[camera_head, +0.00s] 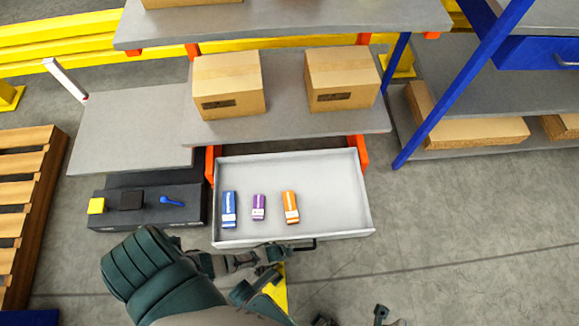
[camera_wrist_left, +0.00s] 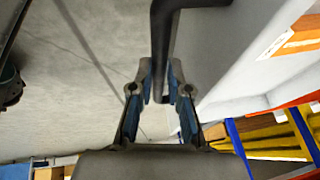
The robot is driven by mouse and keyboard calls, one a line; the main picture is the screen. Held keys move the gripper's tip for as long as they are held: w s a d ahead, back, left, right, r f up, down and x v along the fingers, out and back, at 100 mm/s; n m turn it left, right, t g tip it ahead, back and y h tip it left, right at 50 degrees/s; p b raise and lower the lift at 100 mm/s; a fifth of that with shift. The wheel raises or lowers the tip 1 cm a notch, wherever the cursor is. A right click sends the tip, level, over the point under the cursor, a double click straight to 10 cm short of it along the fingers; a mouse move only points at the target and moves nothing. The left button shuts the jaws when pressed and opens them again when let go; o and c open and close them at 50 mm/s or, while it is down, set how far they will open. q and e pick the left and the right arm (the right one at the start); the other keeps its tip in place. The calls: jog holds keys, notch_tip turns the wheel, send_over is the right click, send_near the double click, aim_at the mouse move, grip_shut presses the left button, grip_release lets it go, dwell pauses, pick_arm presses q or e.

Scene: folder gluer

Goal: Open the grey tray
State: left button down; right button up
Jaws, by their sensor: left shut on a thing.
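The grey tray (camera_head: 335,205) is a shallow drawer that stands pulled out from under the grey workbench (camera_head: 290,125). Its inside shows from above. A dark handle (camera_head: 305,246) is on its front wall. My left gripper (camera_head: 284,252) is at that front wall. In the left wrist view, its blue-padded fingers (camera_wrist_left: 160,88) are shut on the black handle bar (camera_wrist_left: 163,40). The tips of my right gripper (camera_head: 350,316) show at the bottom edge, spread apart with nothing between them, low in front of the tray.
In the tray lie a blue packet (camera_head: 229,208), a purple one (camera_head: 259,207) and an orange one (camera_head: 290,207). Cardboard boxes (camera_head: 228,85) stand on the bench. A dark case (camera_head: 150,207) is left of the tray. A wooden pallet (camera_head: 28,205) is far left.

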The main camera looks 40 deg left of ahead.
pick_arm(q)
jog(key=shift+s+a+f, duration=0.15)
jog(key=shift+s+f, duration=0.05)
jog(key=shift+s, duration=0.3)
jog(key=c, duration=1.3)
grip_release()
jog(key=shift+o, duration=0.8)
jog(key=shift+w, duration=0.1)
jog(key=shift+w+r, duration=0.1)
jog(key=shift+w, duration=0.05)
jog(key=v, duration=1.2)
jog(key=shift+w, duration=0.1)
